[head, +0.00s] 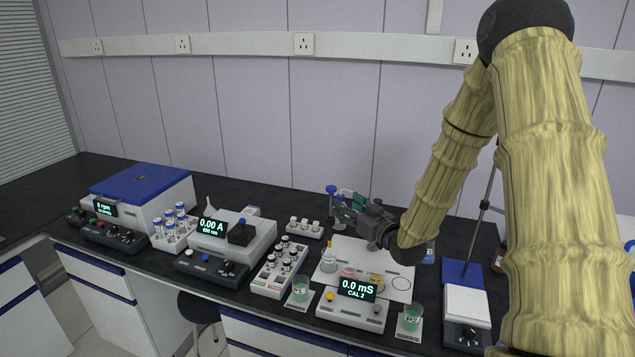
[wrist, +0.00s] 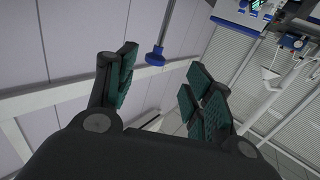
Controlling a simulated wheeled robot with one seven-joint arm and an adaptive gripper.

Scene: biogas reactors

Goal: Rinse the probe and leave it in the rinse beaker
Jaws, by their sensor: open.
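A clear beaker (head: 329,266), apparently the rinse beaker, stands at the left of the white mat. A slim yellow-topped stick (head: 329,245), apparently the probe, stands upright in it; its lower end is hard to make out. My gripper (head: 338,209) is open and empty above the back of the mat, apart from the beaker and higher than it. In the wrist view my gripper (wrist: 162,65) has its fingers spread, with a blue-ended rod (wrist: 155,54) beyond them. The beaker is not visible there. The meter (head: 357,289) reads 0.0 mS, CAL 2.
The white mat (head: 345,247) also holds a pink jar (head: 348,272), a yellow jar (head: 376,280) and an empty circle. A vial rack (head: 267,282) stands left.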

